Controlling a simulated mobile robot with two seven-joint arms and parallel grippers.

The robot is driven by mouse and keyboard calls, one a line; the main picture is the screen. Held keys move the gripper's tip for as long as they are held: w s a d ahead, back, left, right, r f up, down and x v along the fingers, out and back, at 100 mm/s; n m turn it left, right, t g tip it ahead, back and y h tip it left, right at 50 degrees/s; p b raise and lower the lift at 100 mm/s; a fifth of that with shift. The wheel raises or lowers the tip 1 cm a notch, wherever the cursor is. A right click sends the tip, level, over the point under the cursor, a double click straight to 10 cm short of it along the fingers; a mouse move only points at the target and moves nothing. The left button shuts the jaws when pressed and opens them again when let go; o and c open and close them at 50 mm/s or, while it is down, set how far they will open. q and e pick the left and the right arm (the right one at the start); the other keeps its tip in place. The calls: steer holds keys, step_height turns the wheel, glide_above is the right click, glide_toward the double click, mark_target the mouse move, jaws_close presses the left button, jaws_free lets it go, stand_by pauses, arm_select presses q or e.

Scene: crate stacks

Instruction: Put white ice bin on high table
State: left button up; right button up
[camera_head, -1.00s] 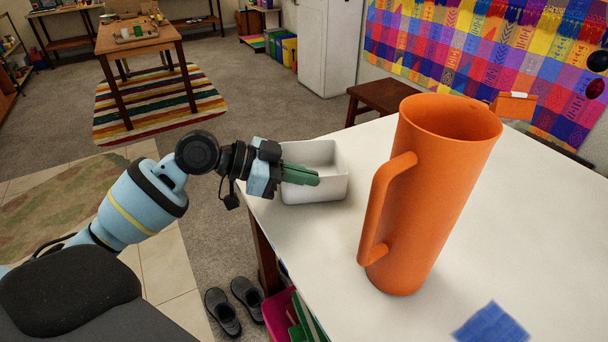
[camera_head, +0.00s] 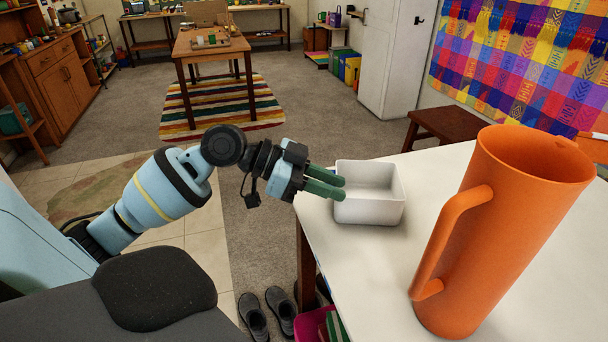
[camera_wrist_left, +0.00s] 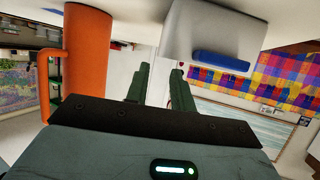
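The white ice bin (camera_head: 370,213) stands upright and empty on the white table (camera_head: 375,265), near its left corner. My left gripper (camera_head: 338,187) is just left of the bin, its two green fingers apart with nothing between them. The fingertips are close to the bin's left wall; I cannot tell if they touch it. In the left wrist view, upside down, the bin (camera_wrist_left: 195,30) lies beyond the open fingers (camera_wrist_left: 158,72). A blue strip shows against the bin there. My right gripper is not in view.
A tall orange jug (camera_head: 490,240) with a handle stands on the table, right of the bin. A dark wooden stool (camera_head: 450,125) is behind the table. Dark shoes (camera_head: 268,312) and a pink box lie below the table's left edge. A wooden table (camera_head: 205,45) stands far back.

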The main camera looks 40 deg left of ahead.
arm_select(q)
steer(key=v, duration=0.6)
stand_by(0.7)
